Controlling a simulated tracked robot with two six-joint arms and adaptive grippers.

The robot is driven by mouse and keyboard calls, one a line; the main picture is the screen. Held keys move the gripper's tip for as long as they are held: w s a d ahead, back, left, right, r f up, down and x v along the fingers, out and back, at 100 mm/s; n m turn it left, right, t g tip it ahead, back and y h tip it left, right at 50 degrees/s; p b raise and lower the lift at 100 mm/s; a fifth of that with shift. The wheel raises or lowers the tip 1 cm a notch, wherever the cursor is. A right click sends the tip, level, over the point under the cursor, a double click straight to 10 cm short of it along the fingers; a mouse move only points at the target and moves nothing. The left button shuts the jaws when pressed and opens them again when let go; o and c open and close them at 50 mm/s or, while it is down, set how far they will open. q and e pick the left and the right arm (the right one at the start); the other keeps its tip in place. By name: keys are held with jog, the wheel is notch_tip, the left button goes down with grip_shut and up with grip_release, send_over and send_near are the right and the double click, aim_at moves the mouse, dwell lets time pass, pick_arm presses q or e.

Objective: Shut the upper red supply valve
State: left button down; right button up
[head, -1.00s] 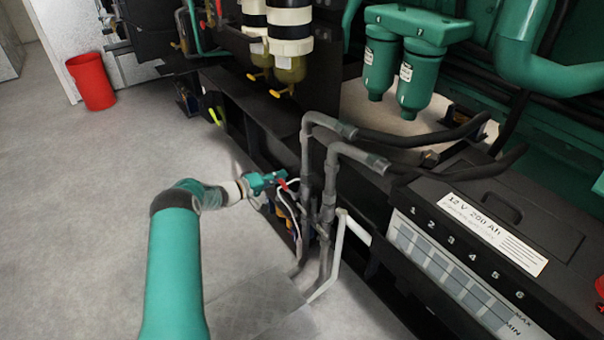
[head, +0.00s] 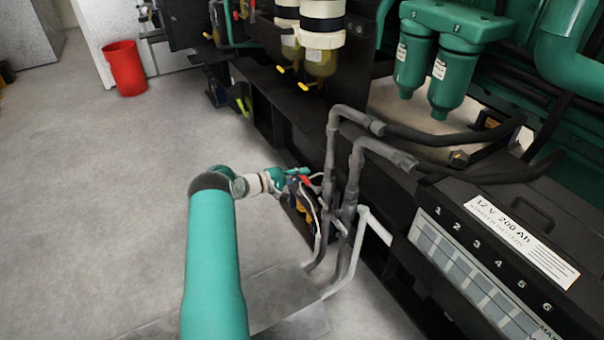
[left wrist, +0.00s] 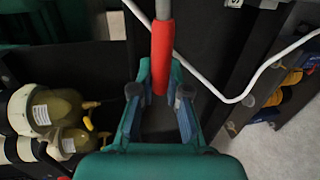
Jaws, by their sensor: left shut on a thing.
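The red-sleeved valve lever (left wrist: 162,48) runs down from the top centre of the left wrist view, on a grey stem. Its lower end lies between the fingers of my left gripper (left wrist: 161,82), which is shut on it. In the head view my left gripper (head: 298,177) is small, just left of the grey pipes, with a bit of red (head: 306,181) at its fingertips. The valve body is hidden in both views. My right gripper is in neither view.
Grey vertical pipes (head: 356,180) stand just right of the gripper. A battery box (head: 520,225) is at the right, and green filters (head: 450,70) are behind. A white cable (left wrist: 232,99) crosses near the lever. Open floor (head: 110,190) lies left, with a red bin (head: 125,68).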

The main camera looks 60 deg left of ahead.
pick_arm(q)
jog(key=shift+a+r, duration=0.1)
jog(key=shift+a, duration=0.1)
jog(key=c, duration=1.2)
grip_release()
jog(key=shift+o, duration=0.2)
jog(key=shift+d, duration=0.15)
jog(key=d+v, duration=0.1)
jog(key=v, duration=1)
jog(key=shift+s+a, duration=0.45)
jog(key=shift+a, duration=0.1)
